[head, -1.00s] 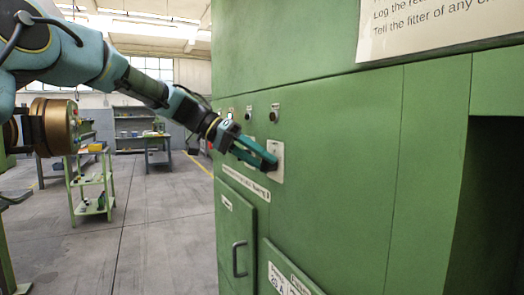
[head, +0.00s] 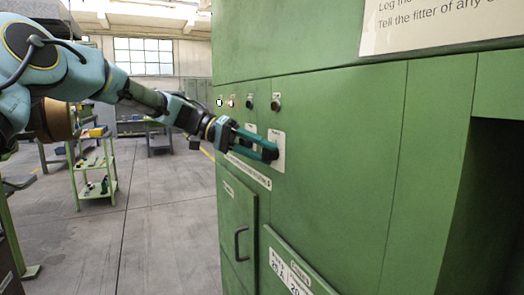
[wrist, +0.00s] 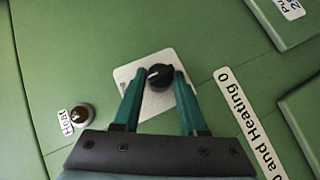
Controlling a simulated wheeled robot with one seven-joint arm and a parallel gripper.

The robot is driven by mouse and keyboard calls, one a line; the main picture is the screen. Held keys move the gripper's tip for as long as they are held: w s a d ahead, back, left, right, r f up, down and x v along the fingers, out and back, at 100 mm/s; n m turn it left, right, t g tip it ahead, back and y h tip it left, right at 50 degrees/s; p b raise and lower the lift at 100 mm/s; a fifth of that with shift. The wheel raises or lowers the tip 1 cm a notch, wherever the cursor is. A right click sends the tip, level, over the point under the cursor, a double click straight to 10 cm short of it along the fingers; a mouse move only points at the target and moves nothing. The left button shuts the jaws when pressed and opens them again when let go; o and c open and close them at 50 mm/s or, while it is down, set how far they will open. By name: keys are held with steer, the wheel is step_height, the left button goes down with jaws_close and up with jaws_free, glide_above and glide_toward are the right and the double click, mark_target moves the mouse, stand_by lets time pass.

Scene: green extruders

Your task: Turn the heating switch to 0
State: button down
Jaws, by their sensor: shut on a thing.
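The heating switch is a black round knob (wrist: 160,77) on a pale square plate (wrist: 150,105) in the wrist view. The small print on the plate is too small to read.
A label ending "and Heating 0" (wrist: 248,115) is beside the plate. The cabinet door (head: 237,228) with a handle is below. A green trolley (head: 92,170) stands on the floor at left.

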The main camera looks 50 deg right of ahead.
steer(key=shift+c, duration=2.3)
jaws_free()
steer(key=b+v, duration=0.1)
steer(key=v, duration=0.9)
steer(key=shift+w, duration=0.35)
steer(key=shift+a+r, duration=0.1)
steer(key=shift+a, duration=0.05)
